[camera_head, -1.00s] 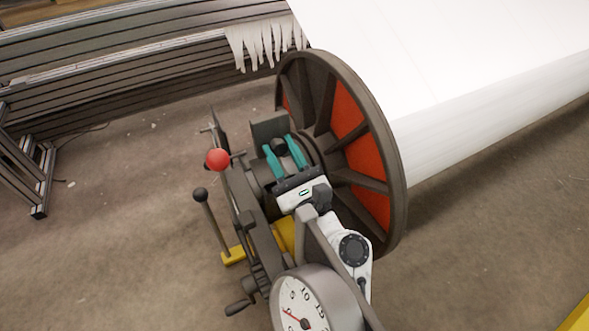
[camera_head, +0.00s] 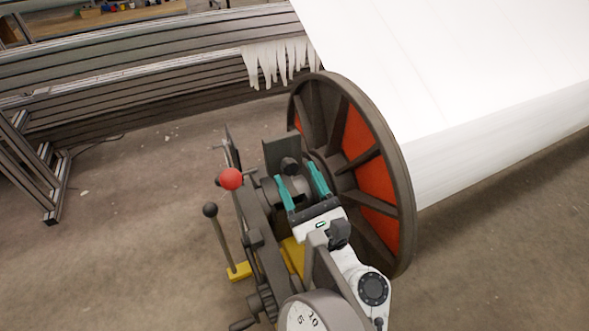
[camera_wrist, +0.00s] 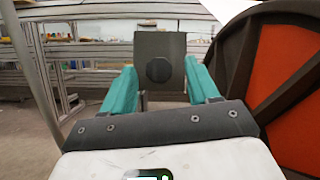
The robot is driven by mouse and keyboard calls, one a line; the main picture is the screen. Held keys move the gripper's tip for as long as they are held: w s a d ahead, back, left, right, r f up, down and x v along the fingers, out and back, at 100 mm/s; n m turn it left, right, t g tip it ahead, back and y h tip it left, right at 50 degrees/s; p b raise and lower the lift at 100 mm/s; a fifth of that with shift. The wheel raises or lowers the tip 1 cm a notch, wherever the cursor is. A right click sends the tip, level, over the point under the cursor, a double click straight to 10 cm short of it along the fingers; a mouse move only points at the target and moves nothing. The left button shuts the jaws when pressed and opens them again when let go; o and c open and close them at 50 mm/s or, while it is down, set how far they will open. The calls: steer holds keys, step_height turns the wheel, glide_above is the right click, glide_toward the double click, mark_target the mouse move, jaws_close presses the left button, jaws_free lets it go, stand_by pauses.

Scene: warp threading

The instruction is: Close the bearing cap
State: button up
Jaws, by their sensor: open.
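The bearing cap (camera_head: 279,151) is a dark grey plate standing raised behind the bearing, beside the beam's flange. It has a round dark knob (camera_head: 291,165) on its near side. In the wrist view the cap (camera_wrist: 175,46) stands upright straight ahead, with the knob (camera_wrist: 159,70) low on its face. My gripper (camera_head: 298,170) has teal fingers spread wide, reaching over the bearing on either side of the knob. The wrist view shows the same open fingers (camera_wrist: 160,78) with nothing held. I cannot tell whether the fingers touch anything.
The large flange (camera_head: 345,170) with red panels stands close on the right, carrying the white warp beam (camera_head: 480,90). A lever with a red ball (camera_head: 230,179) and one with a black knob (camera_head: 210,210) stand on the left.

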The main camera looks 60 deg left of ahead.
steer(key=p+v, duration=0.1)
steer(key=v, duration=0.7)
steer(key=shift+d+p, duration=0.25)
steer(key=shift+p, duration=0.05)
